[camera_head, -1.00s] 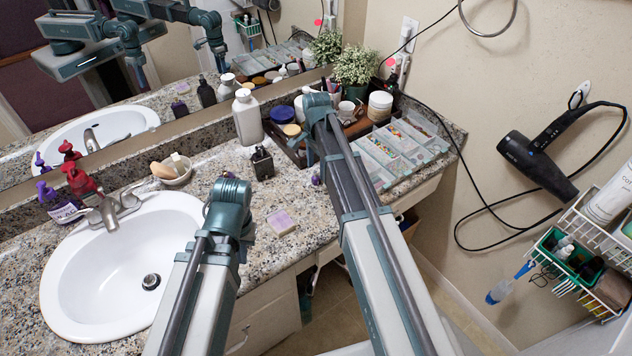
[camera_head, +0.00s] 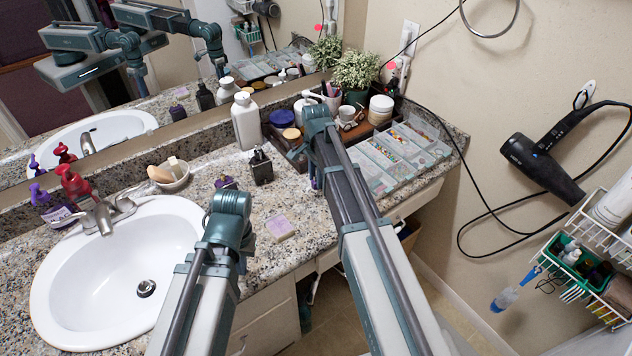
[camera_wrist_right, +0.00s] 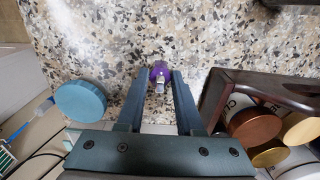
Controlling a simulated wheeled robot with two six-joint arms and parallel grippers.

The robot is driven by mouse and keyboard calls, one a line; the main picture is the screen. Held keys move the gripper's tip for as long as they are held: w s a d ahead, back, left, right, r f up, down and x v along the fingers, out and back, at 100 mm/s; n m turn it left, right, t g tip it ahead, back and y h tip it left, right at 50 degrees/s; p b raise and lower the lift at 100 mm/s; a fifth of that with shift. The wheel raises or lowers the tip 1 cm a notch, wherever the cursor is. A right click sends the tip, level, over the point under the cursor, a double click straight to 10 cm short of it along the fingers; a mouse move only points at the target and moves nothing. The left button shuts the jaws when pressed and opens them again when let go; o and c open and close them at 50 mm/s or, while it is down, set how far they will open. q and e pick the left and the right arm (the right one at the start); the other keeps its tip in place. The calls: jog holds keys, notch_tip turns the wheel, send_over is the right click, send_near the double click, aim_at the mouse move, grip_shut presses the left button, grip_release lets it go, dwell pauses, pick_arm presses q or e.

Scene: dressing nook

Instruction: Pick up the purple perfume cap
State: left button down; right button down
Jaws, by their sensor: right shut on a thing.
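The purple perfume cap (camera_wrist_right: 159,70) is between the fingertips of my right gripper (camera_wrist_right: 158,80) in the right wrist view, with the speckled counter behind it. That gripper is shut on it. In the head view my right gripper (camera_head: 311,170) points down beside the dark tray, and the cap is largely hidden by the arm. My left arm reaches over the counter edge near the sink. Its fingers are hidden, so I cannot tell whether the left gripper is open or shut.
A dark pump bottle (camera_head: 261,166), a small purple item (camera_head: 226,183) and a pale lilac block (camera_head: 279,227) stand on the counter. The sink (camera_head: 110,290) is at left. The dark tray (camera_head: 292,153) with jars and clear organizer boxes (camera_head: 375,170) lie at right.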

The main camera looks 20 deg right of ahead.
pick_arm(q)
jog(key=shift+r, duration=0.15)
pick_arm(e)
jog(key=shift+r, duration=0.1)
